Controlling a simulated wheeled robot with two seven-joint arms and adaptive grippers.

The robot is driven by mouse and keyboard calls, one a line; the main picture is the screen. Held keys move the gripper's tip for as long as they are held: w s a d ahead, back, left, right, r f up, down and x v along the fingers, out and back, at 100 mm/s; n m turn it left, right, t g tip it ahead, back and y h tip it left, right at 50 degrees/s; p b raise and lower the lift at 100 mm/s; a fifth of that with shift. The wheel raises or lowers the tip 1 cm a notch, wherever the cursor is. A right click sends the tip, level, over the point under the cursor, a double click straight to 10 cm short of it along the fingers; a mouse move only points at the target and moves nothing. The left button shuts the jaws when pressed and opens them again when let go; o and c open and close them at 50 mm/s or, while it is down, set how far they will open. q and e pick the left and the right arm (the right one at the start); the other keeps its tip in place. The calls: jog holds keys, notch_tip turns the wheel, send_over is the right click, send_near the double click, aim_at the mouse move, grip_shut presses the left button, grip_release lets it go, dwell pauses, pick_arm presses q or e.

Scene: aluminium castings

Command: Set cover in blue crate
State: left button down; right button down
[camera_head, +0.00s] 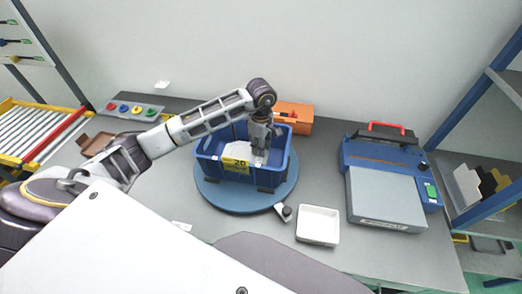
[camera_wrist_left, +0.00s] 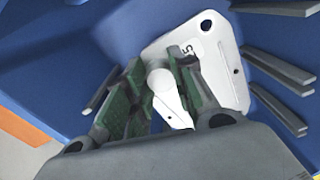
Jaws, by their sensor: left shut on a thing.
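The blue crate (camera_head: 212,147) stands on a round blue turntable (camera_head: 206,195) in the middle of the table, with a yellow label on its front. The cover (camera_head: 240,150) is a pale, flat casting inside the crate; its lower part is hidden by the front wall. In the left wrist view the cover (camera_wrist_left: 225,62) has corner holes, a dark mark and a raised round boss. My left gripper (camera_head: 261,154) reaches down into the crate from above. Its fingers (camera_wrist_left: 157,98) are shut on the cover at the boss. I cannot tell whether the cover touches the crate floor. My right gripper is out of view.
An orange box (camera_head: 297,117) stands behind the crate. A white tray (camera_head: 318,225) lies at the front right. A blue and grey machine (camera_head: 385,195) takes up the right side. A button panel (camera_head: 135,110) is at the back left.

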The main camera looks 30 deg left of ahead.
pick_arm(q)
jog(key=shift+f, duration=1.35)
jog(key=c, duration=1.2)
grip_release()
jog(key=shift+r+b, duration=1)
jog(key=shift+r, duration=5)
jog(key=shift+d+f, duration=0.1)
